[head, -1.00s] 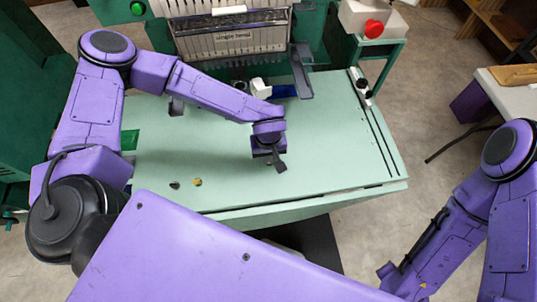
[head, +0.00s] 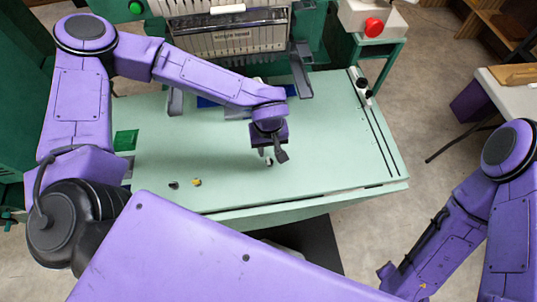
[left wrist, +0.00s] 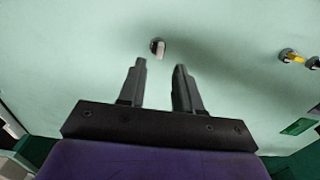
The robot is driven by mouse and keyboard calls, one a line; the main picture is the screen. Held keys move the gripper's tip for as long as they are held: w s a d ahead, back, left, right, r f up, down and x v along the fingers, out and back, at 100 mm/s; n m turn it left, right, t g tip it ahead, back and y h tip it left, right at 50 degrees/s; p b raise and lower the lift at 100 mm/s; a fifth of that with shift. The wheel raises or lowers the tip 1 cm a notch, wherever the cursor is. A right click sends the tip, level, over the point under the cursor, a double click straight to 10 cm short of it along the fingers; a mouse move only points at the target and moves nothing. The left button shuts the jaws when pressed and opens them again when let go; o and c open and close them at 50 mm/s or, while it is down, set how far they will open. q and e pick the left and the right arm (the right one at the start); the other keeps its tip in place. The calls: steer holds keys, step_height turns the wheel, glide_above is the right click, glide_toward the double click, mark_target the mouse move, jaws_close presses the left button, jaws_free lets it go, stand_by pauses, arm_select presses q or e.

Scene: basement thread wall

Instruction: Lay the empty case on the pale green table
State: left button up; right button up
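A small metallic case (head: 269,161) lies on the pale green table (head: 330,130), just below my left gripper (head: 276,158) in the head view. In the left wrist view the case (left wrist: 158,47) sits on the table beyond the fingertips, apart from them. The left gripper (left wrist: 160,66) is open, its two dark fingers spread with nothing between them. Whether the case is empty inside is too small to tell. My right arm shows at the right of the head view, but its gripper is not visible.
A small piece with yellow (head: 196,182) and a dark small piece (head: 174,184) lie on the table's left front. A green patch (head: 126,140) is at its left. A machine with a metal front (head: 235,40) stands behind. The table's right half is mostly clear.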

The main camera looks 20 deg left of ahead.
mark_target(268, 160)
arm_select(q)
step_height(268, 160, up, 6)
steer(key=shift+r, duration=0.15)
steer(key=shift+r, duration=0.1)
